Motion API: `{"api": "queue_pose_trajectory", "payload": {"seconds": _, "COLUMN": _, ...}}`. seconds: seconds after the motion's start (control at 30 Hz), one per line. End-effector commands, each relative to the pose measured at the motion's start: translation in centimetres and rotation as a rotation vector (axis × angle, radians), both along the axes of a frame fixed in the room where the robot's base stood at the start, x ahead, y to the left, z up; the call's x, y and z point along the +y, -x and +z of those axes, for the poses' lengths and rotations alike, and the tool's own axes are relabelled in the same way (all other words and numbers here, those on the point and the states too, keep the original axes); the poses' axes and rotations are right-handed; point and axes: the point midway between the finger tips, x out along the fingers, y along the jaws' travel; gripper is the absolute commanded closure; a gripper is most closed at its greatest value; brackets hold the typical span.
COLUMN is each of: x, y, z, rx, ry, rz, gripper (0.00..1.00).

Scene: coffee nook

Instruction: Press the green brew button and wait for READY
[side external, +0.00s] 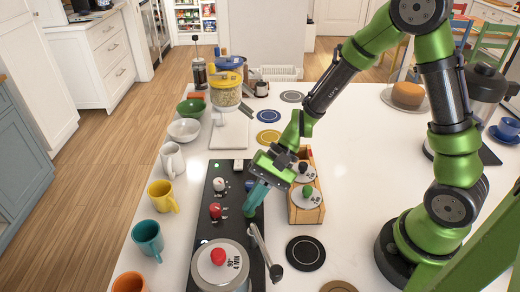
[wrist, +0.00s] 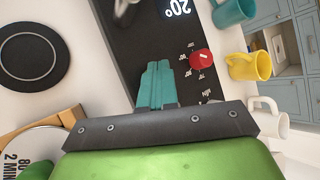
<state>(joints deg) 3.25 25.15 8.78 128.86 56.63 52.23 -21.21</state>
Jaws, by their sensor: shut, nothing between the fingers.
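The black control panel (side external: 228,217) lies along the white counter, with a red knob (side external: 215,210), a white-topped knob (side external: 220,184) and a small pale block (side external: 238,165) at its far end. My gripper (side external: 250,210) is shut and empty, its teal fingers pointing down at the panel's right side. In the wrist view the shut fingertips (wrist: 158,66) are over the black panel, left of the red knob (wrist: 201,59). Contact with the panel cannot be told. I cannot make out a green brew button; it may be hidden by the fingers. A display (wrist: 180,8) reads 20°; no READY shows.
A round device with a red-knobbed lid (side external: 220,265) and a metal lever (side external: 262,250) stand at the near end. A wooden box (side external: 308,214) with lidded canisters is close on the right. Mugs, including a teal one (side external: 148,238) and a yellow one (side external: 162,196), line the left edge.

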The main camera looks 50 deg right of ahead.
Motion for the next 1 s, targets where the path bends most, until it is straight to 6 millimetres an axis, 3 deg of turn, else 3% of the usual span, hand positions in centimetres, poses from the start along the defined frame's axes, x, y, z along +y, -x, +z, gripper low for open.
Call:
{"api": "queue_pose_trajectory", "payload": {"seconds": 0.63, "x": 0.0, "y": 0.0, "z": -0.3, "rx": -0.001, "ry": 0.001, "rz": 0.001, "gripper": 1.00}}
{"api": "queue_pose_trajectory", "payload": {"seconds": 1.0, "x": 0.0, "y": 0.0, "z": 1.6, "rx": -0.003, "ry": 0.001, "rz": 0.002, "gripper": 1.00}}
